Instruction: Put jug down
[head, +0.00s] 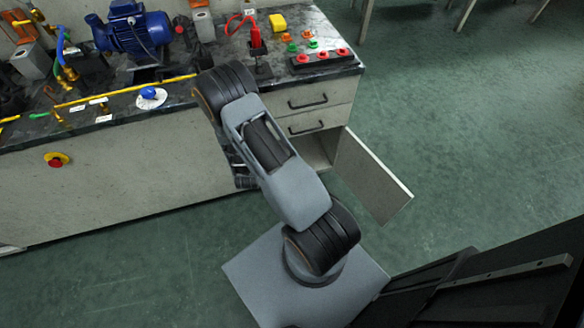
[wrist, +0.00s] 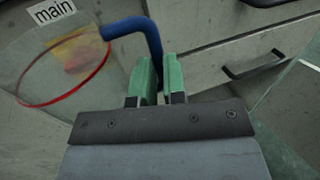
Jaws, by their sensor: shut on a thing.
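The jug (wrist: 35,95) shows in the wrist view at the left as a clear vessel with a red rim. Its blue handle (wrist: 128,27) runs from the rim to my gripper (wrist: 161,75). The green fingers of my gripper are shut on the handle. In the head view my own arm hides both the jug and the gripper.
The bench (head: 130,185) carries a blue pump motor (head: 135,33), yellow pipes and a button box (head: 322,60). A cabinet door (head: 370,177) stands open below the drawers (head: 312,100). A "main" label (wrist: 54,11) shows behind the jug.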

